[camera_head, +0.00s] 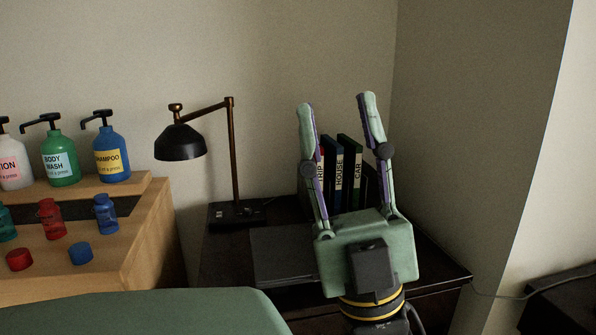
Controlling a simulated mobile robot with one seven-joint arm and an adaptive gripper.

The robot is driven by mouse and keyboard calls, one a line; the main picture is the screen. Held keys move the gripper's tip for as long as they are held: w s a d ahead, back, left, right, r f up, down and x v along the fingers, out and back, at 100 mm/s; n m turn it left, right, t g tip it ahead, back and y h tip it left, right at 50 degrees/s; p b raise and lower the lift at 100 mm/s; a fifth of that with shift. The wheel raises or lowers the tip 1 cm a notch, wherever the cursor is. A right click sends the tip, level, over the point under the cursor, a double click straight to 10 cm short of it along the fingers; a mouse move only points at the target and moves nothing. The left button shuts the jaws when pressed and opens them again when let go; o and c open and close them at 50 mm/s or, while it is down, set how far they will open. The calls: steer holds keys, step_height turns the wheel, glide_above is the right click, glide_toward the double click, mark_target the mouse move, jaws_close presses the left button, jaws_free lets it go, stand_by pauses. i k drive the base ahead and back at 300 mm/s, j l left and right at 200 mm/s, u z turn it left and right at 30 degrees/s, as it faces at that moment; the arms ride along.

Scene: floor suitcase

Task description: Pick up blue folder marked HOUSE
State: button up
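The blue folder marked HOUSE (335,153) stands upright between two other folders on the dark table against the back wall. Its spine label faces me. My gripper (335,100) is open, with its two fingers pointing up and away in the picture. The folder shows in the gap between the fingers, and the gripper looks empty. How far the fingers are from the folder in depth is hard to tell. The folder's lower end is partly hidden behind my gripper's body.
A green folder marked CAR (349,150) stands right of it, and a partly hidden red-labelled one (321,155) left. A black lamp (232,165) stands to the left on the dark table (222,262). Bottles and caps sit on a wooden stand (150,225).

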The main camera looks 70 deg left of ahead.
mark_target(334, 151)
steer(key=k+j+u, duration=0.1)
steer(key=u, duration=1.55)
steer(key=i+j, duration=0.05)
